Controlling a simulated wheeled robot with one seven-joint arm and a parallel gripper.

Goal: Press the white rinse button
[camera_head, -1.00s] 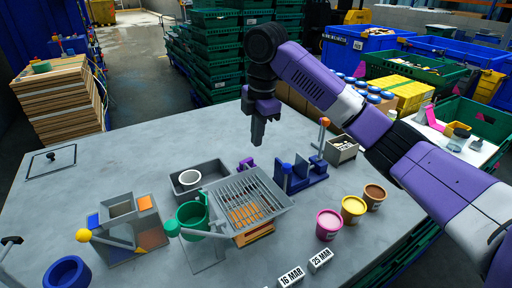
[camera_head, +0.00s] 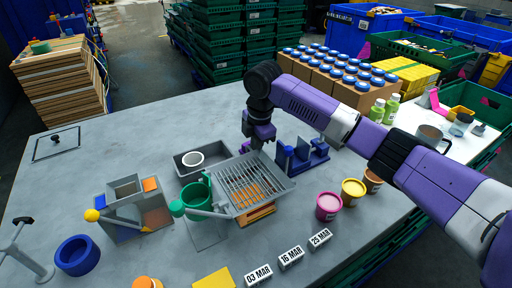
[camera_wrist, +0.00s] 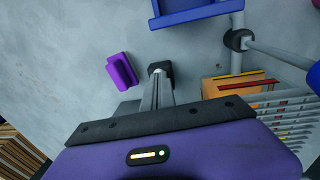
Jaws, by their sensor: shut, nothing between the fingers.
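My gripper (camera_head: 257,147) is low over the back edge of the slatted rack (camera_head: 283,188), its tips partly hidden in the head view. In the wrist view my gripper (camera_wrist: 161,80) has its fingers together with nothing between them, pointing at the grey tabletop. A small purple block (camera_wrist: 121,71) lies just left of the fingers there. I cannot pick out a white button for certain. A white ring-shaped piece (camera_head: 193,159) sits in the dark grey basin (camera_head: 181,171), left of the gripper in the head view.
Blue holders (camera_head: 302,160) stand right of the rack. Pink (camera_head: 328,206) and yellow (camera_head: 352,192) tubs are at the right.

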